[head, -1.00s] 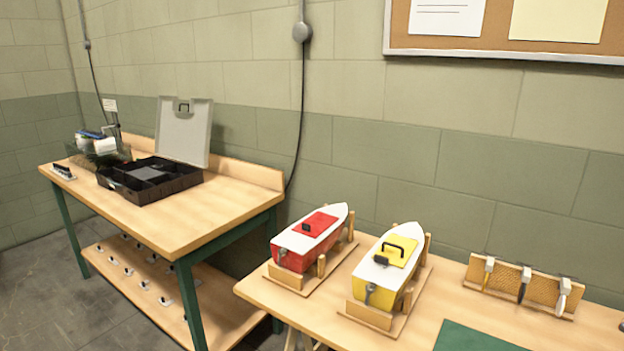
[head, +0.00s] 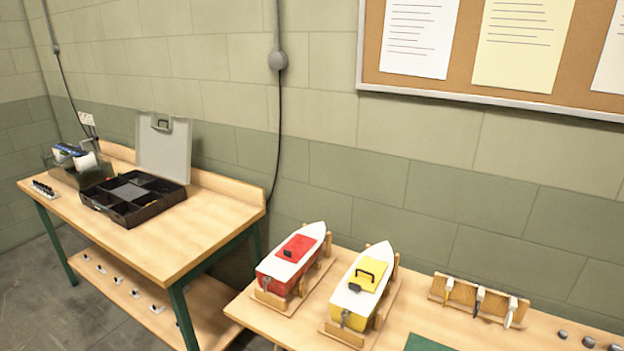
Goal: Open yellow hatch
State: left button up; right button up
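The yellow hatch (head: 369,276) lies flat on the white deck of the yellow boat (head: 361,304). The hatch looks shut. The yellow boat rests in a wooden cradle (head: 344,335) on the right bench. Neither of my grippers shows in the head view.
A red boat (head: 291,263) with a red hatch stands in a cradle just left of the yellow one. A tool rack (head: 474,300) and a green mat (head: 428,343) are to the right. An open black case (head: 133,206) stands on the left bench (head: 170,250).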

aim_at(369, 269)
jog(key=i+l, duration=0.15)
jog(key=i, duration=0.3)
jog(key=i+l, duration=0.15)
jog(key=i, duration=0.35)
